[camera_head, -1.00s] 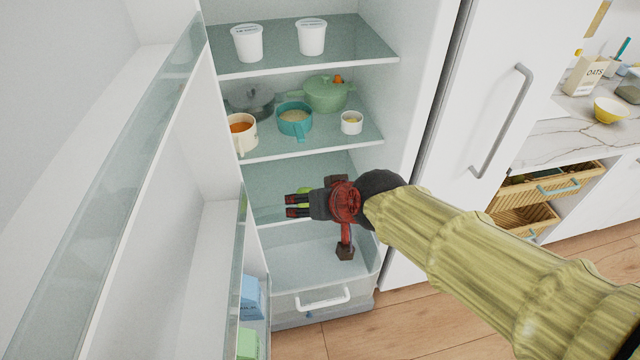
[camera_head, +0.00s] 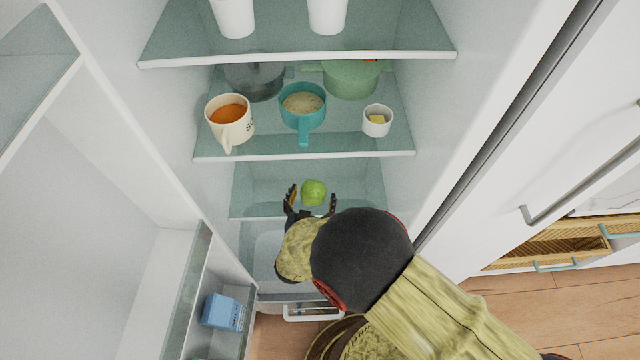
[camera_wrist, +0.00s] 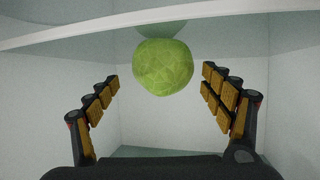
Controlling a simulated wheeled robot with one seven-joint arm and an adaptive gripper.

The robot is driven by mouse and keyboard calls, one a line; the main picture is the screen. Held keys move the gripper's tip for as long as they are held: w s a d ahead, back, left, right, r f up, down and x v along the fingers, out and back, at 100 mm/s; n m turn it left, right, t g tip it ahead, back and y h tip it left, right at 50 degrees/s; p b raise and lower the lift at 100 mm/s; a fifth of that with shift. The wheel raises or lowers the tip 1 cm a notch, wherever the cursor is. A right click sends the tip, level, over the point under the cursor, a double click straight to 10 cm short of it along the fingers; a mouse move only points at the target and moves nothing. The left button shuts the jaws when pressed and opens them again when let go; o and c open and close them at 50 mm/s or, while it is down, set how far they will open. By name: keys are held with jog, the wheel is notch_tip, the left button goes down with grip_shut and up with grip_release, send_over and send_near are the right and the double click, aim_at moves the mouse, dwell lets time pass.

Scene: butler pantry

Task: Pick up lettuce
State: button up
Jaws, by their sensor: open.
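The lettuce (camera_head: 313,192) is a round green head inside the open fridge, on the lower glass shelf (camera_head: 350,186). In the wrist view the lettuce (camera_wrist: 163,67) appears ahead of my gripper (camera_wrist: 160,92), near the middle between its two fingers. My gripper (camera_head: 311,201) is open and empty, with one finger to each side of the lettuce in the head view. I cannot tell from these views how far the fingertips are from it. My arm hides part of the fridge's bottom.
Above is a shelf edge (camera_head: 300,155) bearing an orange-filled mug (camera_head: 229,124), a teal pan (camera_head: 303,112), a small white cup (camera_head: 377,122) and a green pot (camera_head: 351,80). The open door with a blue carton (camera_head: 222,311) is at left. A shelf edge (camera_wrist: 120,30) crosses the wrist view's top.

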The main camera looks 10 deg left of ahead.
aim_at(315, 184)
jog(key=b+x, duration=0.2)
jog(key=x, duration=0.1)
jog(key=b+x, duration=0.1)
jog(key=x, duration=0.2)
jog(key=shift+w+a+f+b, duration=0.2)
jog(key=shift+w+f+b, duration=0.05)
jog(key=shift+b, duration=0.15)
jog(key=shift+w, duration=0.3)
jog(key=c, duration=1.4)
jog(key=shift+c, duration=0.3)
jog(key=shift+r, duration=0.1)
